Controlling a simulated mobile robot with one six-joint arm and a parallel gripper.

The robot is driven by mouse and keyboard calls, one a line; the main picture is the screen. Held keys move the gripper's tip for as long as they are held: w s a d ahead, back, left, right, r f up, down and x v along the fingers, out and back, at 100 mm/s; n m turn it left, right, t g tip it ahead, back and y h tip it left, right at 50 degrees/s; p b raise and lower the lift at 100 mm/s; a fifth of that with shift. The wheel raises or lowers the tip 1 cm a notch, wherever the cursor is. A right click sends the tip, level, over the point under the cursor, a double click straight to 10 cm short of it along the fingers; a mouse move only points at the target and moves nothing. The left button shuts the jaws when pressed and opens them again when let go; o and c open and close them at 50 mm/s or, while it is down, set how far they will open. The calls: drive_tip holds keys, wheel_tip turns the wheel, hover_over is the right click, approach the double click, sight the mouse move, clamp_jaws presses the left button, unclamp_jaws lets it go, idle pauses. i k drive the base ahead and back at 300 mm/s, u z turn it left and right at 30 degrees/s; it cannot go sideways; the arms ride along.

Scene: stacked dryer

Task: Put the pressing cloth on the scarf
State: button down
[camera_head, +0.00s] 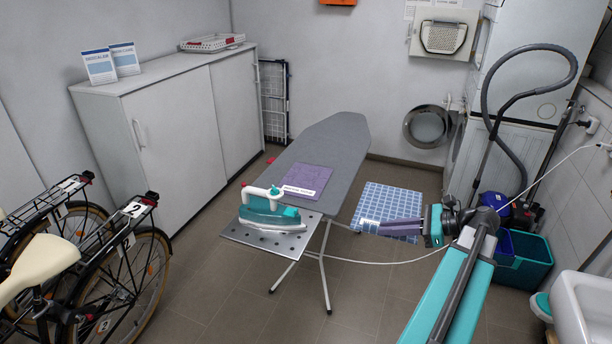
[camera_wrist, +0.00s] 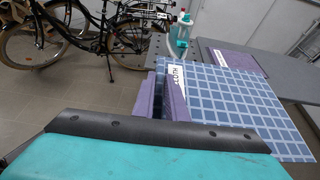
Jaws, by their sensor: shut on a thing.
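The pressing cloth is a flat blue checked square (camera_head: 392,200) with a white label, right of the ironing board in the head view. It also fills the right of the wrist view (camera_wrist: 240,105). My gripper (camera_head: 380,229) is shut on its near edge, by the label, and holds it out flat above the floor. In the wrist view the purple fingers (camera_wrist: 166,88) are at its left edge. The scarf is a purple folded piece (camera_head: 308,178) with a white label, lying on the board. It shows partly behind the cloth in the wrist view (camera_wrist: 236,60).
The grey ironing board (camera_head: 335,140) stands mid-room. A teal iron (camera_head: 268,212) rests on its perforated metal plate (camera_head: 240,236). A white cord runs under the board to the right wall. Bicycles (camera_head: 125,265) stand left; a vacuum hose (camera_head: 500,110) and teal bin (camera_head: 530,262) are right.

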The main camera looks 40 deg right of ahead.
sight(305, 180)
drive_tip(key=u, duration=0.05)
drive_tip(key=i, duration=1.1)
